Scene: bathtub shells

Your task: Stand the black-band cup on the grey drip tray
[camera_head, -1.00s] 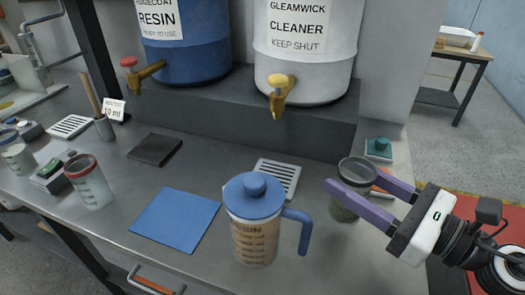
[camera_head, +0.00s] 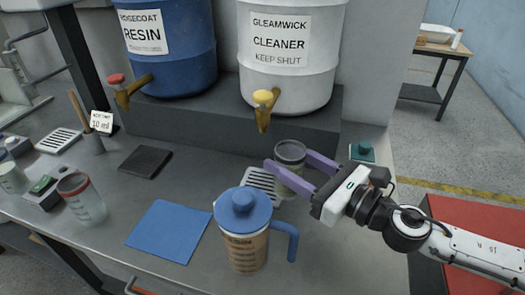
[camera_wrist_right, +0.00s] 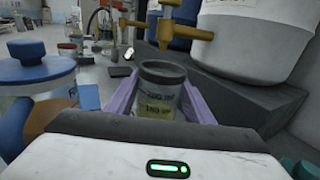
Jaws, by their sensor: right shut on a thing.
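The black-band cup (camera_head: 289,182) is a clear cup with a dark band at its rim and yellowish contents low inside. My right gripper (camera_head: 287,163) is shut on it, with purple fingers on either side. In the wrist view the cup (camera_wrist_right: 162,98) stands upright between the fingers. The light grey slotted drip tray (camera_head: 258,179) lies on the bench below the white drum's tap. The cup overlaps the tray's right part in the head view; I cannot tell whether it touches the tray. My left gripper is out of view.
A blue-lidded jug (camera_head: 245,240) stands close in front of the tray. The yellow-handled tap (camera_head: 264,108) hangs behind it. A blue cloth (camera_head: 168,230), a dark pad (camera_head: 146,161), a red-band cup (camera_head: 82,200) and another slotted tray (camera_head: 60,140) lie further left.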

